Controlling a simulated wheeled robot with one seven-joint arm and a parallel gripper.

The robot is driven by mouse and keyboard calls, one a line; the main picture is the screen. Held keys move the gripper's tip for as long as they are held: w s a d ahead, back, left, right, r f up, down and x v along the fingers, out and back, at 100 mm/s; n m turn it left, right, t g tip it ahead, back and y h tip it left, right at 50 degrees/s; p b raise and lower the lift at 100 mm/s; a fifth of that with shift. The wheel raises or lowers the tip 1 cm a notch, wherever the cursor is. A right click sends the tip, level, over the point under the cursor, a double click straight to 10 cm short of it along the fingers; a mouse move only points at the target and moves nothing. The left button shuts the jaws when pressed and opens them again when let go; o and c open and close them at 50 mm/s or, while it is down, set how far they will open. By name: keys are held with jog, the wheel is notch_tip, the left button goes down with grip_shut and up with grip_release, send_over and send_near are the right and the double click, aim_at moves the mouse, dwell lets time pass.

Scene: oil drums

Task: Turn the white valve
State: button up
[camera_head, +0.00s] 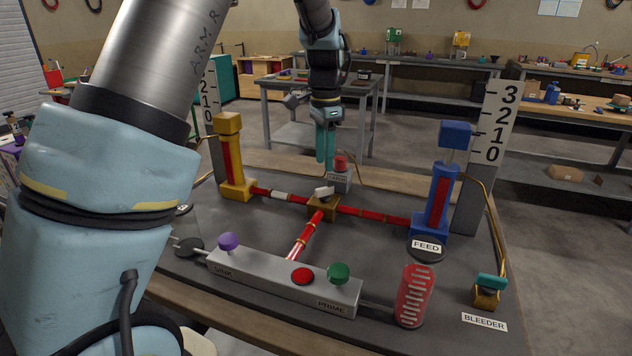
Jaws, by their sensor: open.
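The white valve is a small white handle (322,193) on a brass block (322,207) where the red pipes meet, in the middle of the bench board. My gripper (325,163) points down from above with teal fingers. In the picture its fingertips are just above the white handle, with a small gap between them and the handle. The gripper is open and holds nothing that I can see. From this side the two fingers nearly overlap, so their spacing is hard to judge.
A grey box with a red button (341,163) stands close behind the valve. A yellow cylinder (232,160) is at the left and a blue cylinder (438,195) at the right. In front is a grey manifold (282,281) with purple and green knobs. A red ribbed cylinder (414,296) stands front right.

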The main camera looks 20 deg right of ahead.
aim_at(325, 187)
notch_tip(325, 187, down, 7)
jog(key=shift+f+p, duration=0.2)
jog(key=shift+p, duration=0.6)
jog(key=shift+s, duration=0.1)
jog(key=shift+c, duration=0.2)
grip_shut()
